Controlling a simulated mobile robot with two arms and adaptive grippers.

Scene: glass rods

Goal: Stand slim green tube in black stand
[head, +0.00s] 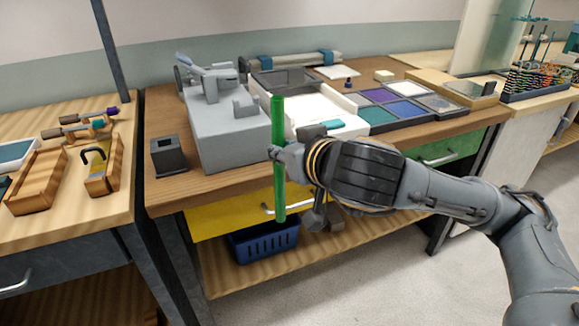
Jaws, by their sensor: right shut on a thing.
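The slim green tube (278,125) is upright in the head view, in front of the middle workbench. My right gripper (279,154) is shut on it around its middle, with tube showing above and below the jaws. The black stand (169,156) is a small dark block with a square opening on top. It stands on the bench's left front part, to the left of the tube and apart from it. My left gripper is not in view.
A grey machine (228,125) stands right of the stand. A white tray (310,108) and coloured panels (385,108) lie farther right. A yellow drawer (225,218) and blue basket (262,243) are below.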

